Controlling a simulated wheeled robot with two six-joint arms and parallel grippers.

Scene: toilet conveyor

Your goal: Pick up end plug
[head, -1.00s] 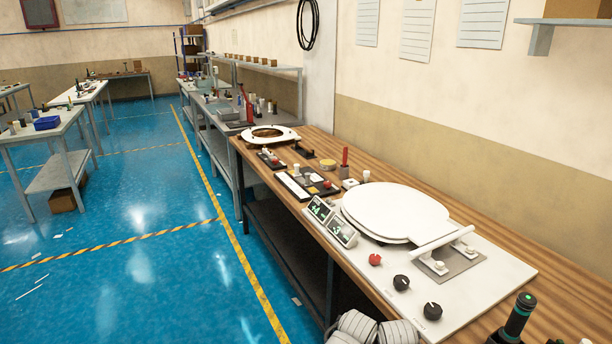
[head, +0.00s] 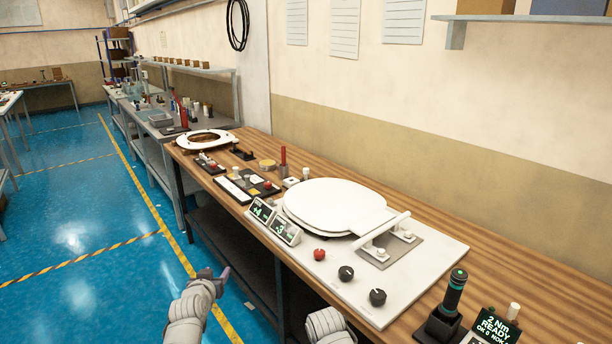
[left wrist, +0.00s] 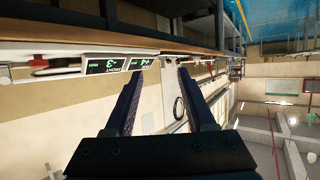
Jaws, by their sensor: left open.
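My left gripper (head: 222,277) hangs in front of the bench's front edge, below the top. In the left wrist view its two fingers (left wrist: 160,72) are apart with nothing between them. My right gripper is out of view; only part of that arm shows at the bottom. A black parts tray (head: 262,190) on the bench holds small white, yellow and red pieces. Small white pieces stand behind it, beside a red upright tool (head: 283,160). I cannot tell which small piece is the end plug.
A white toilet seat (head: 335,205) lies on a white fixture board (head: 440,254) with two displays (head: 272,220), knobs and a red button. A black-green screwdriver (head: 453,292) stands at the right. The blue floor left of the wooden bench is clear.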

